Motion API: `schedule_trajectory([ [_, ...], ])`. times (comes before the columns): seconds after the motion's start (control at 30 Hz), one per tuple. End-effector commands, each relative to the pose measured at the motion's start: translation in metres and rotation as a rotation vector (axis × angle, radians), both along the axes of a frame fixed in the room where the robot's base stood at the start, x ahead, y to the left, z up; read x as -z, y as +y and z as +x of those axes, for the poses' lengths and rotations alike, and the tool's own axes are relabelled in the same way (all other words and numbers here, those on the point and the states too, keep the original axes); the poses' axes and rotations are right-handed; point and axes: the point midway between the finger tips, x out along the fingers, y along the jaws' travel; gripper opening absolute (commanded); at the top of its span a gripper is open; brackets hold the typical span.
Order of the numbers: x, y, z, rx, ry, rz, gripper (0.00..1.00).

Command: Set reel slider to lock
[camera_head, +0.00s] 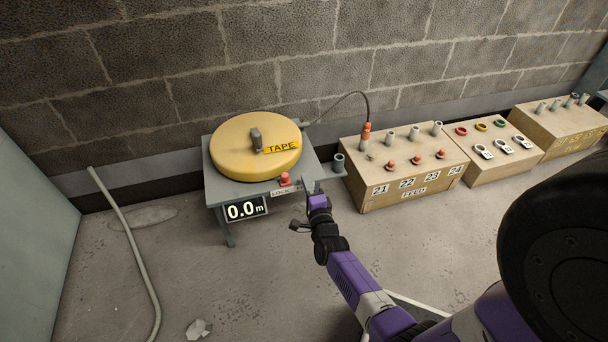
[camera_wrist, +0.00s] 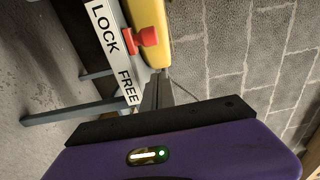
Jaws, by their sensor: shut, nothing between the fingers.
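The red reel slider (camera_head: 285,180) sits on the front edge of the grey reel stand (camera_head: 214,190), below the yellow tape reel (camera_head: 234,160). In the wrist view the slider (camera_wrist: 147,37) is beside the K end of the word LOCK on the white label (camera_wrist: 115,58), away from FREE. My gripper (camera_head: 306,187) is at the stand's front right corner, to the right of the slider. In the wrist view its shut fingers (camera_wrist: 158,78) are beside the FREE end, with a visible gap to the slider. Nothing shows between them.
A display (camera_head: 246,209) on the stand reads 0.0 m. A wooden feed box (camera_head: 400,190) with numbered tubes and red knobs stands to the right, with a cable rising from it. More boxes (camera_head: 500,163) stand beyond. A loose grey conduit (camera_head: 130,240) lies at the left.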

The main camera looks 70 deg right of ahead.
Motion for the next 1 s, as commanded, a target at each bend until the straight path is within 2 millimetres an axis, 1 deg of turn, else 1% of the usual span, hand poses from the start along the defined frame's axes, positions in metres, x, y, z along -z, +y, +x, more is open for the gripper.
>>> schedule_trajectory([
  [0.03, -0.001, 0.007, -0.006, -0.001, 0.003, 0.003, 0.00],
  [0.2, -0.001, 0.029, -0.024, -0.001, 0.003, 0.002, 0.00],
  [0.4, -0.001, 0.045, -0.038, 0.000, 0.001, 0.000, 0.00],
  [0.57, 0.000, 0.049, -0.041, 0.000, 0.000, -0.001, 0.00],
  [1.0, 0.000, 0.049, -0.041, 0.001, 0.001, -0.001, 0.00],
])
